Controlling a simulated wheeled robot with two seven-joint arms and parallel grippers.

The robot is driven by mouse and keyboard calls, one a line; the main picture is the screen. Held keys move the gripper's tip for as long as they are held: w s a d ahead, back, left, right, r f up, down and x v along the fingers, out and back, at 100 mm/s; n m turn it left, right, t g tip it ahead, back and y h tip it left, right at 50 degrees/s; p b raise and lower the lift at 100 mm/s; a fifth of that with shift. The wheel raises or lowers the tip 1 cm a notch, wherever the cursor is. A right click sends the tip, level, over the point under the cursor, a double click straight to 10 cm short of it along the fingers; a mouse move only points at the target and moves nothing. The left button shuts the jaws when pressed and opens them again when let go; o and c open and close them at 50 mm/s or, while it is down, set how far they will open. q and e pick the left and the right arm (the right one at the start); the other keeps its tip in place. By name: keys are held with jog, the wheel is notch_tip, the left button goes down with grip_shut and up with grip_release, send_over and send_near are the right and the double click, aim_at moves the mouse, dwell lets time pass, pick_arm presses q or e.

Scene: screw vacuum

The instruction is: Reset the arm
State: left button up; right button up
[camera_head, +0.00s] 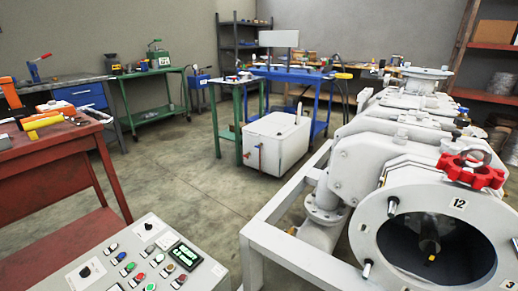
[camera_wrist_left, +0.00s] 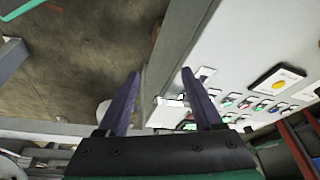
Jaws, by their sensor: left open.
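My left gripper (camera_wrist_left: 160,73) shows in the left wrist view. Its two dark fingers stand apart with nothing between them. The control panel (camera_wrist_left: 240,45), light grey with coloured buttons and a small dark display, lies beyond the fingers at the upper right of that view. In the head view the control panel (camera_head: 72,255) is at the bottom left. The large white vacuum machine (camera_head: 362,150) fills the right, with a dark round front opening and a red handwheel (camera_head: 472,170) on top. Neither gripper shows in the head view.
A red workbench (camera_head: 50,155) with tools stands at the left. A white box (camera_head: 282,143), a green table (camera_head: 240,85) and a blue cart (camera_head: 317,105) stand farther back. The concrete floor (camera_head: 185,185) between is clear.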

pick_arm(q)
jog(key=w+d+f+t+h+b, duration=0.2)
jog(key=d+f+t+h+b, duration=0.55)
jog(key=d+f, duration=0.75)
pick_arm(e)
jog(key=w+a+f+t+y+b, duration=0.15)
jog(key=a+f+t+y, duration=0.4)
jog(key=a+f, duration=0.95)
pick_arm(q)
jog(key=s+a+r+g+y+p, duration=0.1)
jog(key=s+a+g+y+p, duration=0.3)
jog(key=s+a+p, duration=0.5)
jog(key=s+a+r+g+y+p, duration=0.2)
jog(key=s+a+p, duration=0.8)
jog(key=p, duration=1.6)
jog(key=shift+s+r+g+y+p, duration=0.15)
jog(key=shift+s+g+y+p, duration=0.25)
jog(key=shift+s+g+y, duration=1.35)
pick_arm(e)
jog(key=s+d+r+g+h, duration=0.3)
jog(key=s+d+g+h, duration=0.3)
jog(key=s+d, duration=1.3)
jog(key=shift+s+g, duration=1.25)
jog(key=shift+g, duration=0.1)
